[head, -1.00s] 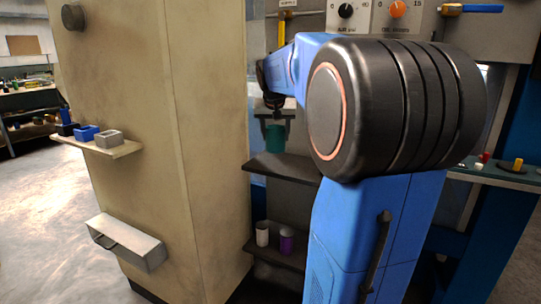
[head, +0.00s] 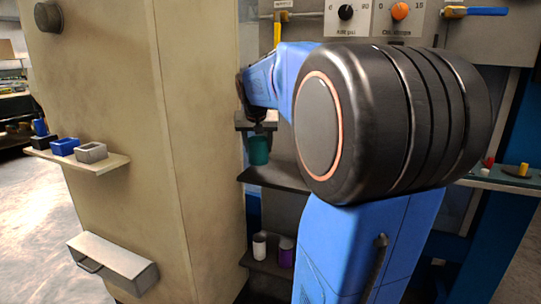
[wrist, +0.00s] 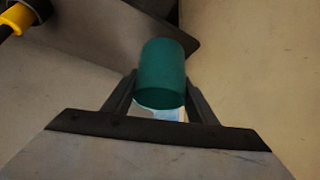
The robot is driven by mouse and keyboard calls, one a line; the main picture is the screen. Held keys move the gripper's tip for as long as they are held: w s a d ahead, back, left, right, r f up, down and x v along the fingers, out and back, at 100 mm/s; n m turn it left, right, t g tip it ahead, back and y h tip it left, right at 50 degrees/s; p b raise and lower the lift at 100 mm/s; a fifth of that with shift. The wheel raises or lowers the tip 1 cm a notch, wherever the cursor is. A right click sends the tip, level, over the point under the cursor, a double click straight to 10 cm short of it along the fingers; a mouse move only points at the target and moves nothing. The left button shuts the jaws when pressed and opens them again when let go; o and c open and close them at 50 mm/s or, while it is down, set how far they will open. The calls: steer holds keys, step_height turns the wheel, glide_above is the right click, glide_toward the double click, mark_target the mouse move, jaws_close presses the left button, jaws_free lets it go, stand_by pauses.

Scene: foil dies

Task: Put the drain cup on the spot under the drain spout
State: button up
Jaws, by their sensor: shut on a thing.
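My gripper (wrist: 160,82) is shut on a teal cup (wrist: 161,74), which looks like the drain cup. In the head view the teal cup (head: 259,150) hangs upright below my gripper (head: 257,128). It is in front of or above the dark upper shelf (head: 277,179); whether it touches the shelf I cannot tell. In the wrist view a dark shelf-like plate (wrist: 150,28) lies beyond the cup. I cannot make out the drain spout or the spot under it; my arm covers much of that area.
A white cup (head: 259,246) and a purple cup (head: 286,252) stand on a lower shelf (head: 262,267). A beige cabinet (head: 130,140) rises close on the left, with a small bin ledge (head: 95,163). A yellow handle (head: 277,34) hangs above; a control panel (head: 375,18) is behind.

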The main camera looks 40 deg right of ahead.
steer(key=shift+w+d+f, duration=0.6)
steer(key=shift+w+d, duration=0.1)
steer(key=shift+d, duration=1)
steer(key=shift+w+d+f, duration=0.6)
steer(key=shift+w+d, duration=0.05)
steer(key=shift+d, duration=1)
steer(key=shift+w+d+f, duration=0.6)
steer(key=shift+w+d, duration=0.1)
steer(key=shift+d, duration=1)
steer(key=shift+w+d+f, duration=0.1)
steer(key=shift+d+f, duration=0.05)
steer(key=shift+f, duration=1.55)
steer(key=shift+f, duration=0.15)
steer(key=o, duration=1.1)
steer(key=v, duration=1.2)
